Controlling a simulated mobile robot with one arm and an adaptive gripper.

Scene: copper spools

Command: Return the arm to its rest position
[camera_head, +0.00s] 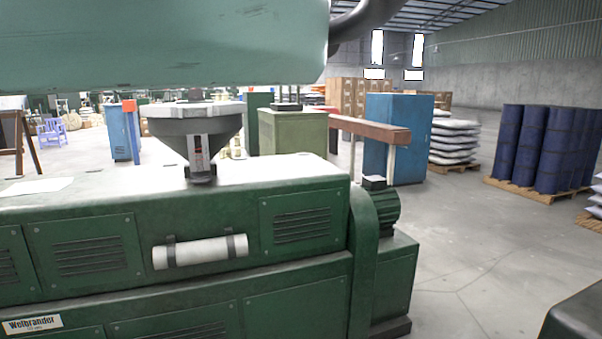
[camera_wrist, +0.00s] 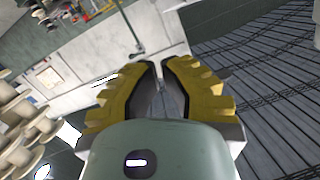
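My gripper (camera_wrist: 161,70) shows in the wrist view with two yellow ridged fingers and dark inner pads. The fingertips are close together with only a thin gap, and I see nothing between them. The grey-green gripper body fills the bottom middle of that view. My gripper does not show in the head view. A large pale green form crosses the top of the head view and hides what is behind it.
A long green machine (camera_head: 300,225) fills the lower left of the head view, with a grey funnel-shaped part (camera_head: 195,122) above it. Blue drums (camera_head: 545,150) stand on a pallet at right. The grey floor (camera_head: 470,260) there is open. Spools (camera_wrist: 22,140) show at left in the wrist view.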

